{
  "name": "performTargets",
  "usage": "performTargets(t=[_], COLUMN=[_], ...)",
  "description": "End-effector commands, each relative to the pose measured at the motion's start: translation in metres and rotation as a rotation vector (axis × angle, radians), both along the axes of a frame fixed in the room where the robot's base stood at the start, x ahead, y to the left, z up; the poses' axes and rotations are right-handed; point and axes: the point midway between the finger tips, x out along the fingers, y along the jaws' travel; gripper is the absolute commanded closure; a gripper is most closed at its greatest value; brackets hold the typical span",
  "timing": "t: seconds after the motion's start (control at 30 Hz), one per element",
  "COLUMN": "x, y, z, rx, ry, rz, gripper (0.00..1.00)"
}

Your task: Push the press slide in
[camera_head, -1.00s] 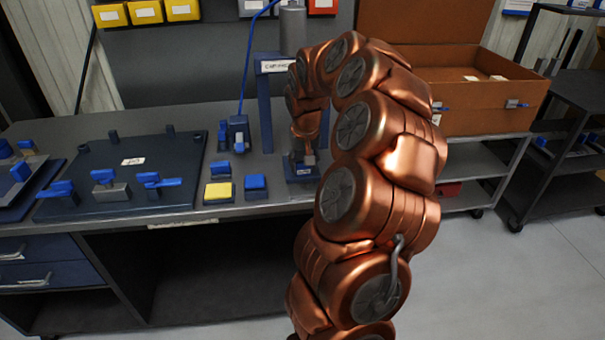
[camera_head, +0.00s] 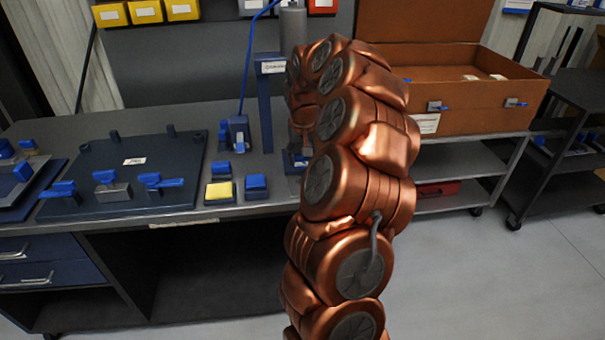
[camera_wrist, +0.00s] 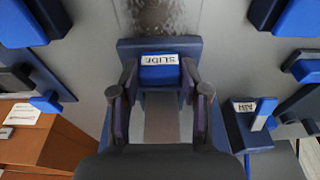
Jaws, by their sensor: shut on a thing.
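The press slide (camera_wrist: 160,75) is a blue block with a white "SLIDE" label, on a light metal strip in the wrist view. My gripper (camera_wrist: 160,82) has one dark finger on each side of the block and is shut on it. A wider dark blue block (camera_wrist: 126,45) lies just beyond the slide. In the head view, the press shows as a blue column (camera_head: 265,110) and a grey cylinder (camera_head: 292,32). My arm hides my gripper and much of the press base there.
In the wrist view, a block labelled "AIR" (camera_wrist: 238,128) with a blue lever stands right of my gripper. In the head view, a yellow-topped button (camera_head: 219,192) and a blue one (camera_head: 256,185) sit left of the press. An open brown box (camera_head: 465,105) stands right.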

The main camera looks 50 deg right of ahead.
Motion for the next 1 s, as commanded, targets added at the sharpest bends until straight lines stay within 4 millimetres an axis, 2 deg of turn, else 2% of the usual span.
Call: performTargets(t=[0.73, 1.0], x=[0.029, 0.031], y=[-0.025, -0.026], z=[0.001, 0.000], rx=[-0.003, -0.004], ry=[0.002, 0.001], rz=[-0.003, -0.002], gripper=[0.79, 0.79])
